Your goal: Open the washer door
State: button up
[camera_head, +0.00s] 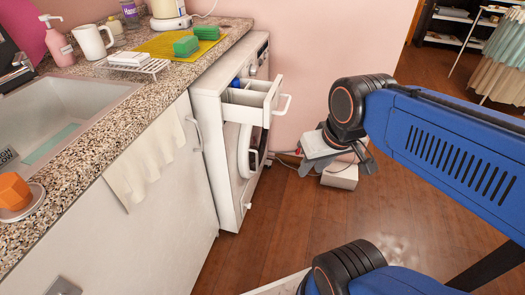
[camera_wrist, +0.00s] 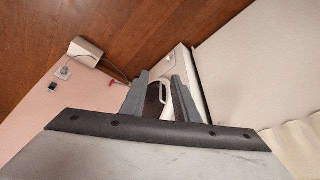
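The white washer (camera_head: 228,175) stands under the counter's far end. Its round door (camera_head: 244,150) shows edge-on below the pulled-out drawer and looks shut, though a small gap cannot be ruled out. A light handle loop (camera_head: 263,158) sticks out from the door's right side. My gripper (camera_head: 328,160) is off to the right of the door, apart from it. In the wrist view, the two grey fingers of my gripper (camera_wrist: 160,77) are spread with nothing held. The dark door glass (camera_wrist: 153,97) shows beyond and between them.
The washer's detergent drawer (camera_head: 255,97) is pulled out above the door, with a white handle on its front. A small white box (camera_head: 340,176) with a cable sits on the floor by the pink wall. The wooden floor (camera_head: 285,225) before the washer is clear.

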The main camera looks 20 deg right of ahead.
jog(key=w+f+m+g+y, duration=0.6)
jog(key=w+f+m+y, duration=0.4)
jog(key=w+f, duration=0.3)
jog(key=w+d+f+m+t+y, duration=0.6)
jog(key=w+d+f+m+t, duration=0.3)
jog(key=w+d+f+m, duration=0.5)
jog(key=w+a, duration=0.2)
jog(key=a, duration=0.5)
jog(key=w+a+n, duration=0.1)
jog(key=w+a, duration=0.2)
jog(key=a, duration=0.5)
jog(key=shift+f, duration=0.35)
grip_shut()
